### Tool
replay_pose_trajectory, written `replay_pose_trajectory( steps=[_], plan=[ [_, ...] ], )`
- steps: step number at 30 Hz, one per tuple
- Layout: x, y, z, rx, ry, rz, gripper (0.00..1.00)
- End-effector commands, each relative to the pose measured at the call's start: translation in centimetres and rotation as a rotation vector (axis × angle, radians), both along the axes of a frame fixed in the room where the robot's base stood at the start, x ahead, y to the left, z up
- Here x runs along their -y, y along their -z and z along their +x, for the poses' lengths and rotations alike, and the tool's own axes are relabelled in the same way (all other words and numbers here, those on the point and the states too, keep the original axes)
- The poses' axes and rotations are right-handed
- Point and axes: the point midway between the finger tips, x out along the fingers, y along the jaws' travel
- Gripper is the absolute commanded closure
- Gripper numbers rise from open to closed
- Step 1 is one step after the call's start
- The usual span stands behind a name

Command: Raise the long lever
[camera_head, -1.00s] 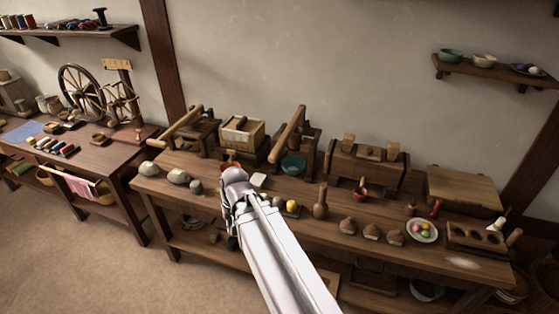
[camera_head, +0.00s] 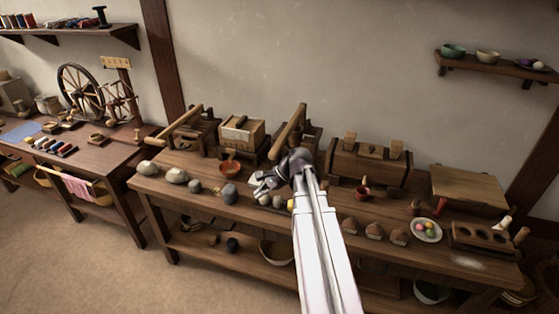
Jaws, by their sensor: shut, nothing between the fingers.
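Two wooden levers show on the bench (camera_head: 215,196). One lever (camera_head: 182,127) slants up to the right over a wooden frame at the left. The other lever (camera_head: 288,132) rises steeply to the right on a wooden press (camera_head: 309,137) at the back middle. They look similar in length, and I cannot tell for sure which is the long one. My gripper (camera_head: 258,184) is shut and empty, pointing left over the bench in front of the middle lever, apart from both. My wrist and arm hide the lower front of the press.
A wooden box (camera_head: 242,132) stands between the levers. A reddish bowl (camera_head: 229,169) and several stones lie in front. A wide wooden chest (camera_head: 369,168) stands right of the press. A plate of coloured balls (camera_head: 426,231) lies further right. The air above the bench is open.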

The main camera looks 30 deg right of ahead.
Motion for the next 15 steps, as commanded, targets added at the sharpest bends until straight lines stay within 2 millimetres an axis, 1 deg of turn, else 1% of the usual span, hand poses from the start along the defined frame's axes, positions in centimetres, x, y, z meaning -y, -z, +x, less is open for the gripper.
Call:
replay_pose_trajectory(
  steps=[1,8,15],
  plan=[
    [1.2,0.1,0.4,-0.006,0.048,0.037,1.0],
    [5.8,-0.9,1.2,-0.041,0.259,0.226,1.0],
    [11.1,-2.2,1.5,-0.075,0.459,0.435,1.0]
  ],
)
